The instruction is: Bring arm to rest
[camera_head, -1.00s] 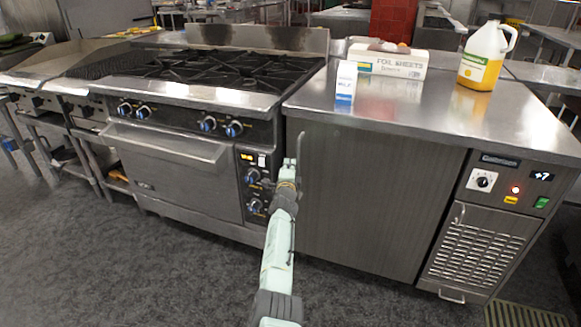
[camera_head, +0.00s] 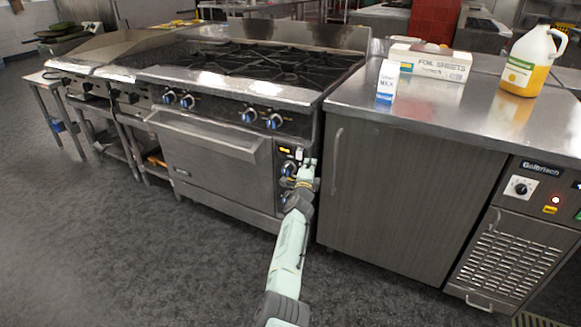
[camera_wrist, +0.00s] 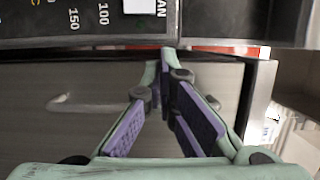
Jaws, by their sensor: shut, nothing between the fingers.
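My arm reaches forward from the bottom of the head view. My gripper (camera_head: 306,170) is in front of the right end of the range (camera_head: 205,165), near its control panel. In the wrist view, my gripper (camera_wrist: 168,55) has its purple-padded fingers drawn together at the tips, with nothing between them. The dark panel (camera_wrist: 85,25) with printed numbers lies beyond the fingertips. I cannot tell whether the tips touch the panel.
The steel cabinet (camera_head: 400,190) stands right of my gripper. On its counter are a milk carton (camera_head: 387,82), a foil sheets box (camera_head: 430,65) and a yellow jug (camera_head: 525,65). A worktable (camera_head: 45,83) is at far left. The grey floor (camera_head: 130,255) at front left is clear.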

